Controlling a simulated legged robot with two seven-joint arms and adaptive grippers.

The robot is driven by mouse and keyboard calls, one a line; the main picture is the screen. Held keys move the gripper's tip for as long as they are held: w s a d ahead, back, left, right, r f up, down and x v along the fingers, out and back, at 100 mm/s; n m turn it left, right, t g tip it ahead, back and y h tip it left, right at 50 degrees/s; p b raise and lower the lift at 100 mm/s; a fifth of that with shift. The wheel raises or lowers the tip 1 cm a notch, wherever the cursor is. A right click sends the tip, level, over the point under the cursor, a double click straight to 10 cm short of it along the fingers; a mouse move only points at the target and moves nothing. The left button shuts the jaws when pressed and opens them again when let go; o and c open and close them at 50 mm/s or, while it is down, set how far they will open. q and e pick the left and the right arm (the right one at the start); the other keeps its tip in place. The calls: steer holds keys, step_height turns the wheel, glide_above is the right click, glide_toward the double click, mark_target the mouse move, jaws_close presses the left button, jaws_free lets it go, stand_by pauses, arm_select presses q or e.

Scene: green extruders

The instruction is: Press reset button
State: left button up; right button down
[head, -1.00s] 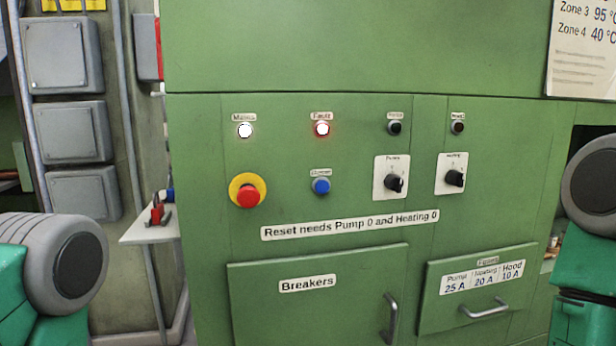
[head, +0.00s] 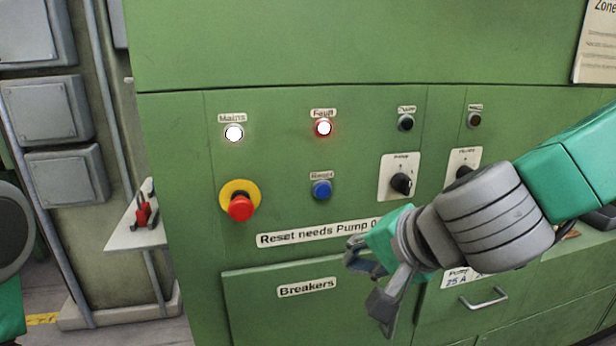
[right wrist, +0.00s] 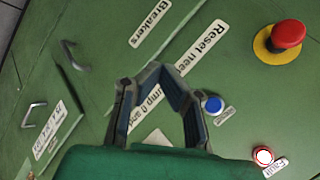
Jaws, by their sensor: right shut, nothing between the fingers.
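The blue reset button (head: 321,190) sits on the green panel, under its small label and below the lit, red-ringed fault lamp (head: 323,128). In the right wrist view the blue button (right wrist: 213,104) shows just right of the fingers. My right gripper (head: 366,285) is shut and empty, in front of the panel below and right of the button, apart from it. It also shows in the right wrist view (right wrist: 155,78). The pump switch (head: 402,184) is right of the button; the heating switch (head: 464,171) is partly hidden by my right arm. My left gripper is out of view.
A red emergency stop (head: 240,207) on a yellow disc juts out left of the button. The mains lamp (head: 234,133) is lit white. A breakers door (head: 245,300) and a drawer handle (head: 485,299) are below. A small shelf (head: 128,236) stands at the left.

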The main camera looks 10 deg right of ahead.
mark_target(323, 191)
steer(key=r, duration=0.4)
steer(key=shift+w+a+r, duration=0.3)
steer(key=shift+w+a, duration=0.1)
steer(key=shift+w, duration=0.1)
steer(key=shift+w+a+p, duration=0.15)
steer(key=shift+w+p, duration=0.35)
steer(key=shift+w, duration=1.65)
steer(key=shift+w+a+p, duration=0.1)
steer(key=shift+w+p, duration=0.4)
steer(key=shift+w, duration=1.65)
steer(key=shift+w, duration=0.1)
